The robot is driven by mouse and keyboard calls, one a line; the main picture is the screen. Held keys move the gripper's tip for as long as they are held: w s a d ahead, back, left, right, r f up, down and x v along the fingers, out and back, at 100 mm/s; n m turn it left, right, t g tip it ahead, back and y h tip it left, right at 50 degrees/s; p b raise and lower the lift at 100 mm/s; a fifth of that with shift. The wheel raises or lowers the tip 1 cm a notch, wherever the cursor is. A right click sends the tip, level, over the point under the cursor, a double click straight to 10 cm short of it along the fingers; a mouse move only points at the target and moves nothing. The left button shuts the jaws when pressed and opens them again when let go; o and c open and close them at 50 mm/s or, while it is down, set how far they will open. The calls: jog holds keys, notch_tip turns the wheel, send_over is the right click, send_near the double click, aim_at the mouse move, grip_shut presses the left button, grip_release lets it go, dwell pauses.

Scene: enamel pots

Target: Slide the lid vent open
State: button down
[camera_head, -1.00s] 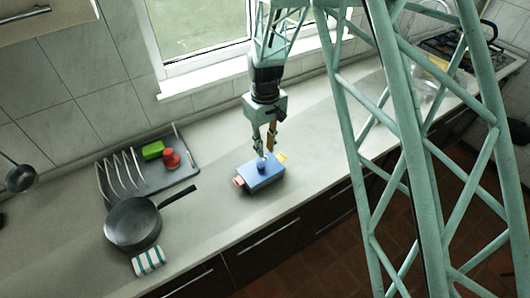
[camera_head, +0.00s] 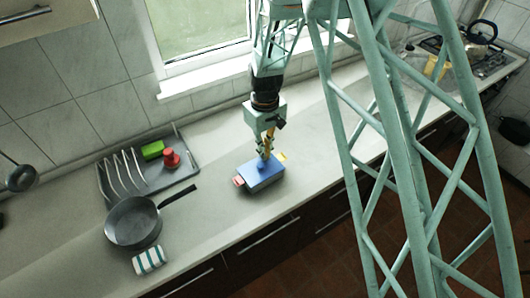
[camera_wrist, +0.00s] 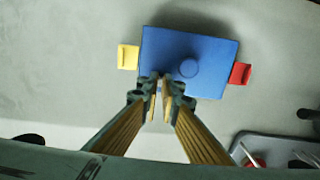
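A blue rectangular pot (camera_head: 264,179) stands on the counter below my gripper (camera_head: 263,155). A small round blue knob (camera_head: 262,165) rises from its lid, close to my fingertips. The wrist view looks down on the lid (camera_wrist: 215,52) and the knob (camera_wrist: 188,68). There my gripper (camera_wrist: 160,84) points at the lid beside the knob, with a narrow gap between the fingertips and nothing seen between them. A red tab (camera_wrist: 241,74) and a yellow tab (camera_wrist: 128,57) stick out from opposite sides. I cannot tell a separate vent slider from the knob, nor whether my fingertips touch the lid.
A dark frying pan (camera_head: 132,223) and a striped cloth (camera_head: 149,260) lie to the left. Behind them a grey dish rack (camera_head: 153,187) holds a green block (camera_head: 152,150) and a red item (camera_head: 171,158). The counter around the pot is clear. A window is behind.

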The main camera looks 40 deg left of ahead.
jog(key=shift+w+d+b, duration=0.2)
jog(key=shift+w+b, duration=0.05)
jog(key=shift+w, duration=0.25)
jog(key=shift+w+d+b, duration=0.15)
jog(key=shift+w+b, duration=0.05)
jog(key=shift+w, duration=0.25)
jog(key=c, duration=2.9)
grip_release()
jog(key=shift+r, duration=0.2)
jog(key=shift+r, duration=5.8)
